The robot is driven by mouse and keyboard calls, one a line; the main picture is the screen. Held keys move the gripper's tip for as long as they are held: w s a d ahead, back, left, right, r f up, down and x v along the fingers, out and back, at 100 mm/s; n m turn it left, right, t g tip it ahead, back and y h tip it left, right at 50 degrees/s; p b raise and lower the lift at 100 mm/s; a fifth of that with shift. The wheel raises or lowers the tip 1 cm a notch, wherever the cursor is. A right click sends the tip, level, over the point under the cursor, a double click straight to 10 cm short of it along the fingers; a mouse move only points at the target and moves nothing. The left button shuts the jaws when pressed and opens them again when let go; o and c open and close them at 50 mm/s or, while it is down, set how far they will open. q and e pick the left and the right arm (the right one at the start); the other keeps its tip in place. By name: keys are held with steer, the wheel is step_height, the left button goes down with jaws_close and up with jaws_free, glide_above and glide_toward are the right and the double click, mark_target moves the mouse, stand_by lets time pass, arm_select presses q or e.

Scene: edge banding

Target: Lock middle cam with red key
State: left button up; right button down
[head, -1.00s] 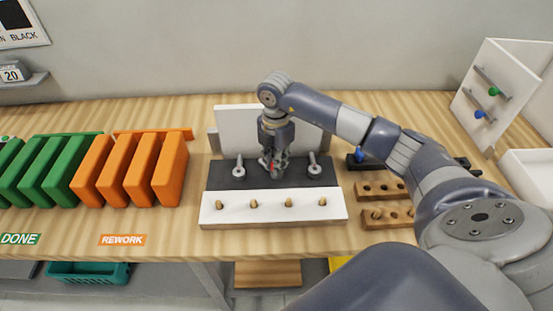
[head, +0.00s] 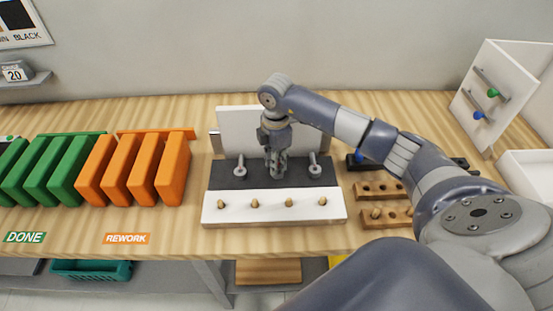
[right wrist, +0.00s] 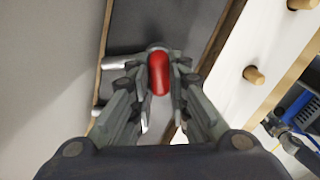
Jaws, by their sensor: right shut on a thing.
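My right gripper (head: 278,174) points down over the middle of the dark strip of the fixture (head: 225,179). In the right wrist view its fingers (right wrist: 158,95) are shut around the red key (right wrist: 160,73), a rounded red handle. The key is hidden behind the fingers in the head view. The middle cam is mostly hidden below the gripper; a grey metal edge (right wrist: 158,47) shows beside the red handle. Whether the key is fully seated cannot be told. The left cam (head: 239,173) and right cam (head: 314,170) stand either side. My left gripper is out of view.
A white strip with several wooden dowels (head: 255,203) lies in front. A white panel (head: 235,130) stands behind. Wooden blocks (head: 377,190) and a blue-handled key (head: 359,156) are to the right; orange racks (head: 172,170) and green racks (head: 72,170) to the left.

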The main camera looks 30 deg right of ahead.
steer(key=shift+w+m, duration=0.1)
steer(key=shift+m, duration=0.4)
steer(key=shift+r+m+p, duration=0.1)
steer(key=shift+m+p, duration=0.9)
steer(key=shift+m, duration=0.6)
steer(key=shift+w+m+p, duration=0.1)
steer(key=shift+m+p, duration=0.25)
steer(key=shift+m, duration=0.35)
steer(key=shift+r+p, duration=2.45)
steer(key=shift+r, duration=0.5)
